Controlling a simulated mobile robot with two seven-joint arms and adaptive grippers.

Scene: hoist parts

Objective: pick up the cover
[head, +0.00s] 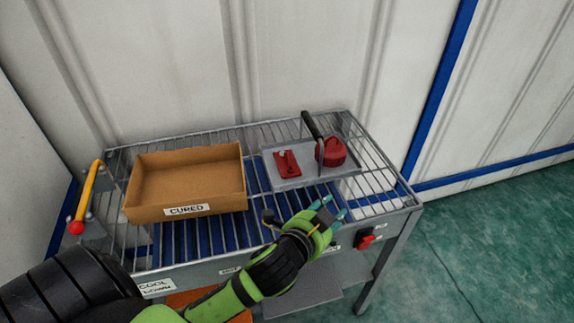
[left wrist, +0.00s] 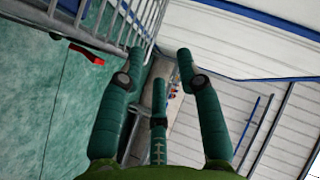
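A grey metal tray (head: 309,178) lies on the right part of the wire rack. In it are a flat red piece (head: 287,164) and a round red part (head: 332,153), apart from each other. A black bar (head: 312,126) stands tilted by the round part. I cannot tell which red piece is the cover. My left gripper (head: 328,208) is over the front right of the rack, nearer than the tray and apart from it. Its teal fingers (left wrist: 160,85) are spread with nothing between them. My right gripper is not in view.
A brown open box (head: 188,211) marked CURED stands empty on the rack's left part. A yellow lever with a red knob (head: 76,227) is at the rack's left end. A red switch (head: 366,241) is on the front edge. A wall is close behind.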

